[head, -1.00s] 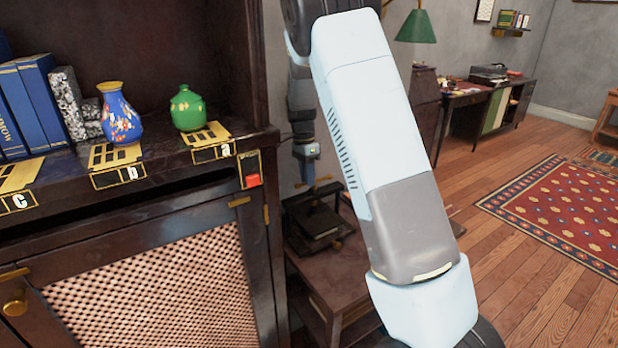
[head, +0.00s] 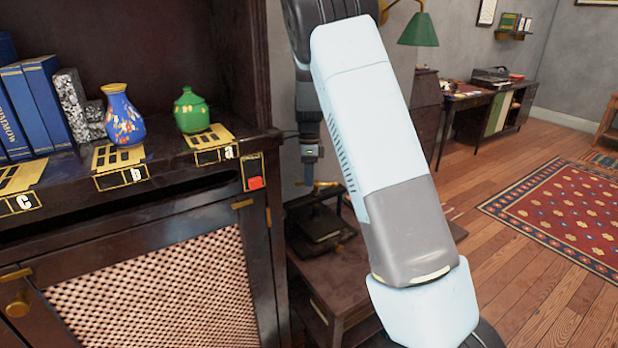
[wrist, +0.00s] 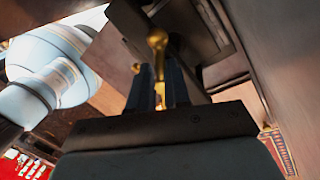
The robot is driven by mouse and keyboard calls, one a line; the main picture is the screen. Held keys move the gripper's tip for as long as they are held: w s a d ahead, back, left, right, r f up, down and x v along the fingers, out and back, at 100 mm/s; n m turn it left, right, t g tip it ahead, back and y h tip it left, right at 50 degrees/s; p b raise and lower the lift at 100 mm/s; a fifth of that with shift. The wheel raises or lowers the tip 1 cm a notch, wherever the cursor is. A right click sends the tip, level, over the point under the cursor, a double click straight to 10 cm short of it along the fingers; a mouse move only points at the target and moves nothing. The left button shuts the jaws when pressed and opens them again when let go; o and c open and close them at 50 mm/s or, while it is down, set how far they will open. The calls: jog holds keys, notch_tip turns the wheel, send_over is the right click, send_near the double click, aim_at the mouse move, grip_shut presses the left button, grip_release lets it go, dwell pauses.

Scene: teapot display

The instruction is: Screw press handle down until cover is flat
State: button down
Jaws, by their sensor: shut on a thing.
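The small dark press (head: 318,222) stands on a low wooden table in the head view, left of my arm. Its brass handle (head: 326,184) sits on top of it. My gripper (head: 309,178) points down at the handle from above. In the wrist view the brass handle (wrist: 158,42) stands between the two fingers of my gripper (wrist: 158,88), which are shut on it. The cover is small and dark inside the press frame, and I cannot tell whether it lies flat.
The low table (head: 335,287) bears the press. A dark cabinet (head: 150,290) stands close on the left, with a blue vase (head: 123,115), a green pot (head: 190,110) and blue books (head: 45,105) on its ledge. Open floor with a red rug (head: 570,215) lies to the right.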

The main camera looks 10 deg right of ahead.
jog(key=shift+d, duration=0.5)
jog(key=c, duration=1.3)
grip_release()
jog(key=shift+c, duration=0.2)
jog(key=o, duration=0.3)
jog(key=shift+a, duration=0.2)
notch_tip(320, 180, up, 4)
jog(key=shift+s+f, duration=0.15)
jog(key=shift+f, duration=0.1)
jog(key=s+r, duration=0.3)
jog(key=s, duration=0.1)
jog(key=s+r, duration=0.3)
jog(key=s, duration=0.2)
jog(key=s+r, duration=0.3)
jog(key=s, duration=0.1)
jog(key=shift+s+d+r, duration=0.15)
jog(key=shift+s+d, duration=0.05)
jog(key=shift+s, duration=0.1)
jog(key=shift+c, duration=0.2)
